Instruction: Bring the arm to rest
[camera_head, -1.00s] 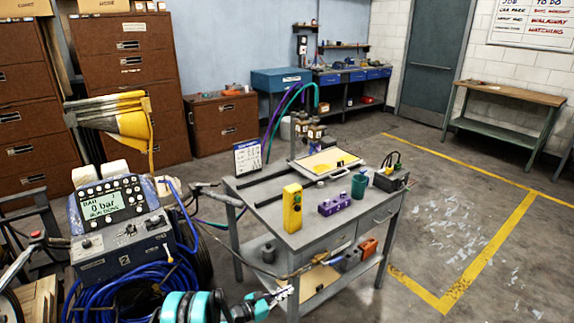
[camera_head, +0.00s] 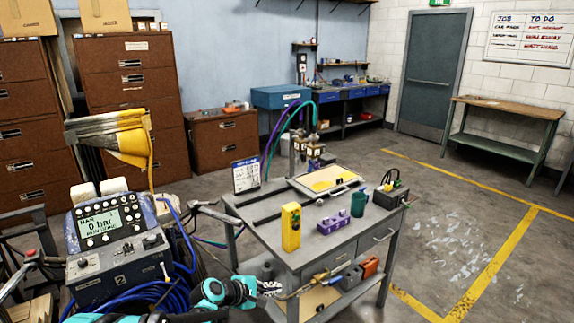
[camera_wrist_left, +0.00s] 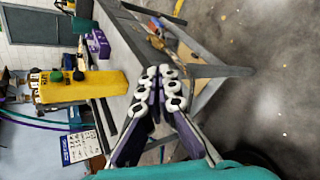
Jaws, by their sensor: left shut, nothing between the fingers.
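My left gripper (camera_head: 270,288) is at the lower middle of the head view, close to the near left corner of the grey work table (camera_head: 262,217). In the left wrist view its fingers (camera_wrist_left: 160,90) are closed together with nothing held between them. Its teal arm comes in from the bottom left of the head view. I cannot tell from these views whether the fingers touch the table's frame. My right gripper is in neither view.
The table carries a yellow box (camera_head: 291,227), a purple block (camera_head: 333,222) and a green cup (camera_head: 359,202). The striper's control panel (camera_head: 112,227) and blue hose (camera_head: 100,302) stand at left. Open floor with yellow lines (camera_head: 490,270) lies at right.

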